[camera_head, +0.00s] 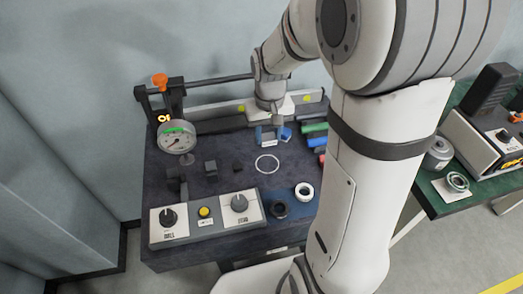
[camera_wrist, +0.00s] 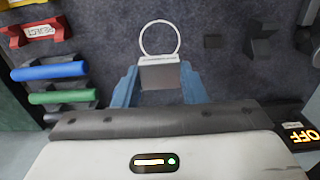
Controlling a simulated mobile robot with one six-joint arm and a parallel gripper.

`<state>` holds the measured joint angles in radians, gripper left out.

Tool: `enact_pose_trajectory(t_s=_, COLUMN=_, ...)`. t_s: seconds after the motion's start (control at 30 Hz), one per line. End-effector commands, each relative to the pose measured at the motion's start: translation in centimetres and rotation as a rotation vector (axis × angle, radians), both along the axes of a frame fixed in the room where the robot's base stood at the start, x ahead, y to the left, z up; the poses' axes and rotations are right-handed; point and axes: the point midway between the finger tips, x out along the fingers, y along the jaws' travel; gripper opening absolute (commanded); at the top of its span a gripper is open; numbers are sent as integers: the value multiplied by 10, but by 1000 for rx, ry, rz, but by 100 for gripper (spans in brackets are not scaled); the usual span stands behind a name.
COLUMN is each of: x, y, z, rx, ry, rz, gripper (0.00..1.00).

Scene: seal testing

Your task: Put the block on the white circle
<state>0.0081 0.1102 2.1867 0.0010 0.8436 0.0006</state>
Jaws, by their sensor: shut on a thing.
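The grey block with a pale edge (camera_wrist: 160,74) sits between the blue fingers of my gripper (camera_wrist: 160,90), which is shut on it. In the head view, my gripper (camera_head: 271,136) is at the back middle of the dark table, partly hiding the block. The white circle (camera_head: 267,156) is a thin ring outline on the tabletop, just in front of the block. It also shows in the wrist view (camera_wrist: 141,39), directly beyond the block. The block is beside the circle's outline in the picture; its height above the table is hard to tell.
Green, blue and red bars (camera_head: 314,127) lie right of my gripper. A gauge (camera_head: 176,137) stands at the left, with small dark blocks (camera_head: 211,169) near it. A knob panel (camera_head: 207,217) and two rings (camera_head: 304,191) are at the front.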

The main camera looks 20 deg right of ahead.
Motion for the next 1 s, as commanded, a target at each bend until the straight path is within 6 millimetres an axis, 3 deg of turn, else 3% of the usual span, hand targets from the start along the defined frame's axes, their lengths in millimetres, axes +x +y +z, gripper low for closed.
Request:
enact_pose_trajectory(t_s=0.3, x=-2, y=0, z=-50, rx=0, ry=6, rz=1, gripper=9)
enact_pose_trajectory(t_s=0.7, x=-2, y=1, z=-96, rx=0, ry=4, rz=4, gripper=9)
enact_pose_trajectory(t_s=1.0, x=-1, y=2, z=-99, rx=0, ry=0, rz=5, gripper=9)
